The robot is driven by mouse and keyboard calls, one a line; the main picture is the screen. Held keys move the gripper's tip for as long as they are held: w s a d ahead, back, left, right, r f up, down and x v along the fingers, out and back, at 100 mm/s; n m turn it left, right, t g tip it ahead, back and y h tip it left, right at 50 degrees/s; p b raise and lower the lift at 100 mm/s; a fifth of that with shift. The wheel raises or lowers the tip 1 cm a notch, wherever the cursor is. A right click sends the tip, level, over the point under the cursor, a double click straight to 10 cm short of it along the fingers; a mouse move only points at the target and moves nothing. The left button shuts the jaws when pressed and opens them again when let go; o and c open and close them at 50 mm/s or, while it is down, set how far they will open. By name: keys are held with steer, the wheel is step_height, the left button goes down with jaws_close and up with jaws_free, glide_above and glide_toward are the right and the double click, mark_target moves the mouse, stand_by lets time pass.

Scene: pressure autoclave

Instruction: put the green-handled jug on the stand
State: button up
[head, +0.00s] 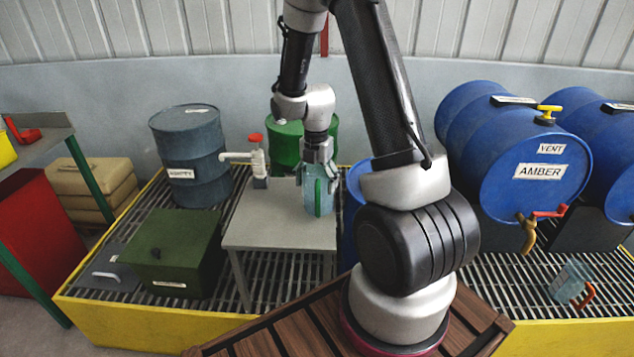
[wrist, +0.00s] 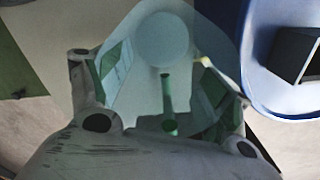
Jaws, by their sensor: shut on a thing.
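The green-handled jug (head: 310,196) is clear and pale blue, with a green handle on the side facing the head camera. My gripper (head: 318,170) points down from above and is shut on the jug, its fingers around the upper part. The jug looks upright over the right part of a grey table-like stand (head: 268,234); I cannot tell whether its base touches the top. In the wrist view the see-through jug (wrist: 163,40) lies between the fingers (wrist: 165,85), its green handle in the middle.
A jug with a red-orange handle (head: 570,282) is on the grating under the blue AMBER drum (head: 515,150). A dark green box (head: 172,253) is left of the stand.

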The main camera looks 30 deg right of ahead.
steer(key=shift+f, duration=0.2)
steer(key=o, duration=1.2)
steer(key=shift+o, duration=0.2)
steer(key=s+a+r+m+t, duration=0.1)
steer(key=s+r+m, duration=0.1)
steer(key=r, duration=0.7)
steer(key=s+r+m, duration=0.2)
steer(key=r+m, duration=0.1)
steer(key=r, duration=0.7)
steer(key=s+a+r+m+t, duration=0.1)
steer(key=s+r+m, duration=0.3)
steer(key=s+m, duration=0.5)
steer(key=s+a+r+m+t, duration=0.2)
steer(key=s+r+m, duration=0.3)
steer(key=s+m, duration=0.4)
steer(key=shift+s+m, duration=0.4)
steer(key=shift+m, duration=0.4)
